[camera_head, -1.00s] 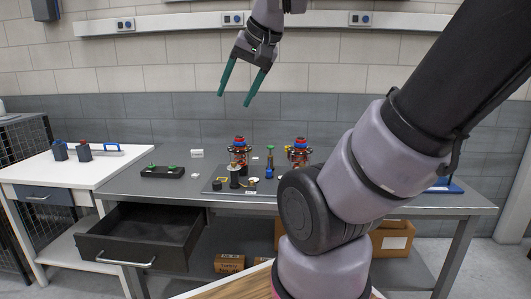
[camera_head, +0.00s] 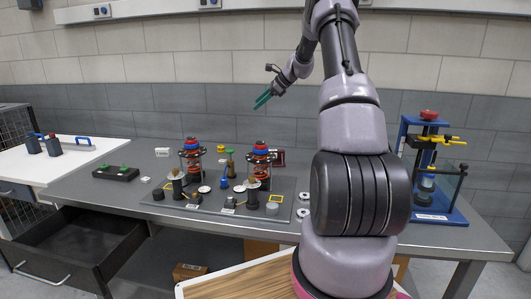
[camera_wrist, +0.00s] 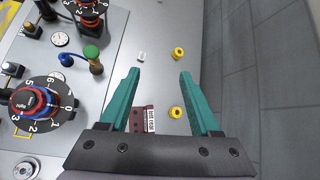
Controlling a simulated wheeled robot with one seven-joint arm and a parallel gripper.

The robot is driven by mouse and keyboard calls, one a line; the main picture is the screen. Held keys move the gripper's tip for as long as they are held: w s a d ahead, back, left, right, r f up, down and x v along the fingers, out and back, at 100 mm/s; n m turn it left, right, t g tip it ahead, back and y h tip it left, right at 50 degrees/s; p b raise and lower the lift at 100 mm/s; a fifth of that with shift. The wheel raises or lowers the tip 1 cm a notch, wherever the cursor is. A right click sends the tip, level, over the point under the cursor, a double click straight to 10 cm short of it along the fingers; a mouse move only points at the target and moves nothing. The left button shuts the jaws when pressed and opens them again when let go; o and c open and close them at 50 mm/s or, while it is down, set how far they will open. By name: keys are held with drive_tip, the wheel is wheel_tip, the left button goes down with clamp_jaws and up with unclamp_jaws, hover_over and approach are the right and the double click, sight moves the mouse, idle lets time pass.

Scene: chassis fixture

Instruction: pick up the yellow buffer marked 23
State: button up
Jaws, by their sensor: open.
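Two small yellow round pieces lie on the grey bench behind the fixture plate. In the wrist view one yellow buffer (camera_wrist: 178,53) is farther up, just beyond the fingertips. The other yellow buffer (camera_wrist: 175,112) is lower, between the fingers in the picture, near a dark red block (camera_wrist: 149,119). No number is readable on either, so I cannot tell which is marked 23. The head view shows one yellow buffer (camera_head: 221,148) between the two spring units. My gripper (camera_wrist: 160,74) is open and empty. It also shows in the head view (camera_head: 262,101), above the bench's back.
Two spring units with dials (camera_head: 191,160) (camera_head: 260,163) stand on the fixture plate (camera_head: 212,208). A green-topped post (camera_wrist: 92,56) and a small white tag (camera_wrist: 141,56) are near the buffers. A blue-framed press (camera_head: 432,213) stands at right. The wall (camera_wrist: 250,80) rises behind the bench.

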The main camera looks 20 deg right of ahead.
drive_tip(key=w+d+f+m+t, duration=0.1)
drive_tip(key=w+d+f+m, duration=0.1)
drive_tip(key=d+f, duration=0.3)
drive_tip(key=w+d+f+m+t, duration=0.1)
drive_tip(key=d+f+m, duration=0.3)
drive_tip(key=f, duration=0.6)
drive_tip(key=w+d+f+m+t+y, duration=0.1)
drive_tip(key=w+d+f+m, duration=0.2)
drive_tip(key=d+f, duration=0.3)
drive_tip(key=shift+w+d+f, duration=0.1)
drive_tip(key=shift+d+f, duration=0.15)
drive_tip(key=shift+f, duration=0.55)
drive_tip(key=x, duration=0.4)
drive_tip(key=shift+w+f, duration=0.25)
drive_tip(key=shift+f, duration=0.15)
drive_tip(key=x, duration=0.4)
drive_tip(key=shift+w+a+f, duration=0.1)
drive_tip(key=shift+a+f, duration=0.15)
drive_tip(key=shift+a, duration=0.1)
drive_tip(key=shift+w+a+f, duration=0.25)
drive_tip(key=shift+w+a, duration=0.05)
drive_tip(key=shift+w, duration=0.2)
drive_tip(key=c, duration=1)
